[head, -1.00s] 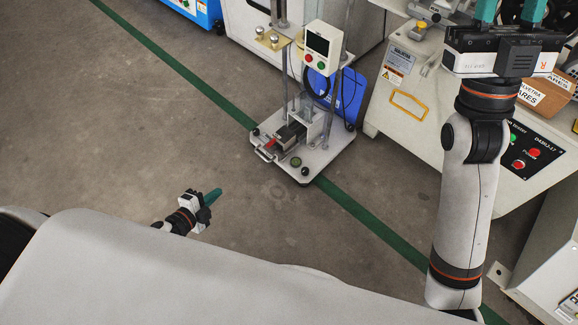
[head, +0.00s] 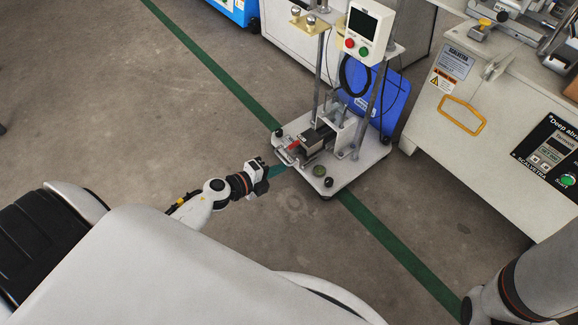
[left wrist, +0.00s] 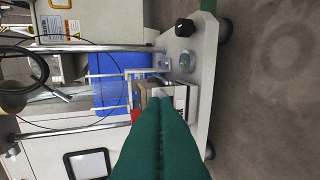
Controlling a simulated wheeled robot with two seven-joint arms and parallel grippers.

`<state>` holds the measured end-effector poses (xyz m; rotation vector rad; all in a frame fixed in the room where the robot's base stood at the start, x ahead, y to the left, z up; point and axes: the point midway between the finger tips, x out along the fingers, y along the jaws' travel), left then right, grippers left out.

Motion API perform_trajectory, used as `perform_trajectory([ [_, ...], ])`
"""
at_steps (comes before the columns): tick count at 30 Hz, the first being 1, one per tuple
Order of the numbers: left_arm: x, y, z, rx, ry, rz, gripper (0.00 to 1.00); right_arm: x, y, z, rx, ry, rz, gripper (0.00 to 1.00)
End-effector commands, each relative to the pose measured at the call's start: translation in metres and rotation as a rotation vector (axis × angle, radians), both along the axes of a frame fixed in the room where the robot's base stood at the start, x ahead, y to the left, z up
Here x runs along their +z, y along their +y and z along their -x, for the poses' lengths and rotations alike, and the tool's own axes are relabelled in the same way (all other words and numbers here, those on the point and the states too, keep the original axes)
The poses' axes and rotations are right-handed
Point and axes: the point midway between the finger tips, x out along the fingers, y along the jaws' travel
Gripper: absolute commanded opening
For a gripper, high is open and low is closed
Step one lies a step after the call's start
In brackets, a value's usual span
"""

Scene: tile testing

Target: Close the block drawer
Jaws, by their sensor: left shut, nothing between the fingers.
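The block drawer (head: 289,153), with a red part and a light metal handle, is at the front of a small floor-standing test rig. It sticks out toward the base plate's front edge, in front of a dark block (head: 316,140). My left gripper (head: 278,171) is shut and empty, its teal fingers pointing at the drawer front. In the left wrist view the shut fingers (left wrist: 160,100) cover part of the drawer front (left wrist: 172,90); I cannot tell whether they touch it. My right gripper is out of view; only part of the right arm shows at lower right.
The rig's white base plate (head: 343,173) carries a green button (head: 319,170), a black knob and upright posts. A blue bin (head: 385,100) stands behind it. A large white machine (head: 460,125) is to the right. Floor left of the rig is clear.

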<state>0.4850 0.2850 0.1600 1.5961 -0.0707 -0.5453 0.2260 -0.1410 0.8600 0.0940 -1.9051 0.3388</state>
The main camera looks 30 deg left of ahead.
Motion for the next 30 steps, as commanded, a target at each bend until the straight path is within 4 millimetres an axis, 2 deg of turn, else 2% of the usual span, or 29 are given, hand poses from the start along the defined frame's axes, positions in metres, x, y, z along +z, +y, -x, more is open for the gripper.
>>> perform_trajectory([
  [3, -0.002, -0.008, -0.02, -0.001, -0.004, -0.001, 0.0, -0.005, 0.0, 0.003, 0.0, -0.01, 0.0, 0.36],
  [9, -0.001, -0.015, -0.036, 0.0, 0.0, 0.0, 0.0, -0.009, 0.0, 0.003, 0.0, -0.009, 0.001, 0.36],
  [23, 0.0, -0.017, -0.041, 0.0, 0.0, 0.001, 0.0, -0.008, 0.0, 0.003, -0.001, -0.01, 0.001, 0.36],
  [26, 0.002, -0.022, -0.055, 0.002, -0.001, 0.002, 0.0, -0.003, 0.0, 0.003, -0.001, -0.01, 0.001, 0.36],
  [30, 0.003, -0.036, -0.089, 0.002, -0.002, 0.003, 0.0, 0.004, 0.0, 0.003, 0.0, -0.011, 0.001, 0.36],
])
